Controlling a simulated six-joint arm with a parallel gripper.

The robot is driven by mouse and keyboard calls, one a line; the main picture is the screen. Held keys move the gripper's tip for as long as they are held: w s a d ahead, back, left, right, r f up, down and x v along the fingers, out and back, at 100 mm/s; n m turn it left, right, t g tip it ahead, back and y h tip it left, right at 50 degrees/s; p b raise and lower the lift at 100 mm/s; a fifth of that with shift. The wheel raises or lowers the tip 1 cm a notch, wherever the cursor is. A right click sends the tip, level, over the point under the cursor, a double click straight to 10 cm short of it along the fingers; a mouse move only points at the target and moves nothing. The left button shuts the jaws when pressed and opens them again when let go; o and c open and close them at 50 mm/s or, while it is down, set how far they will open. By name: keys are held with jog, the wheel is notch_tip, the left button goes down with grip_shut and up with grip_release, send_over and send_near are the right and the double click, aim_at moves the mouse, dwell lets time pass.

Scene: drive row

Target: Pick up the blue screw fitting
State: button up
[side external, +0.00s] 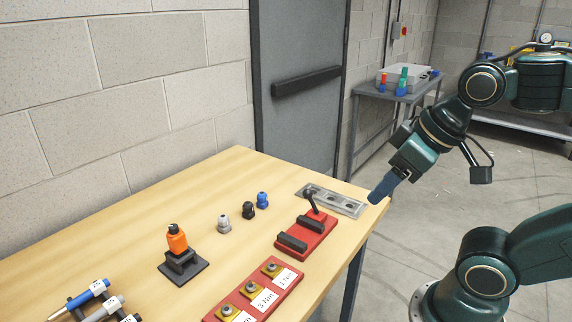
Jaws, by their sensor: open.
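The blue screw fitting (262,200) stands on the wooden table, at the far end of a short row of fittings. A black fitting (248,210) stands close beside it, and a pale grey fitting (224,223) is a little nearer the left. My gripper (378,197) is at the right, over the table's right edge, well apart from the blue fitting and pointing down to the left. It is seen edge-on, so the gap between its fingers does not show. Nothing shows held in it.
A red clamp fixture (307,238) with an upright black lever and a metal plate with holes (333,200) lie between my gripper and the fittings. A red block with labels (254,295), an orange tool on a black stand (177,240) and several pen-like drivers (90,299) are nearer. Bare wood surrounds the fittings' left.

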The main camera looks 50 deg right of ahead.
jog(key=shift+w+r, duration=0.1)
jog(key=w+d+r+n+g, duration=0.15)
jog(key=w+r+n, duration=0.25)
jog(key=w, duration=0.6)
jog(key=n+g, duration=0.4)
jog(key=n, duration=0.9)
send_over(261, 193)
notch_tip(261, 193, down, 16)
jog(key=shift+w+f, duration=0.15)
jog(key=shift+f, duration=4.25)
jog(key=shift+f, duration=0.1)
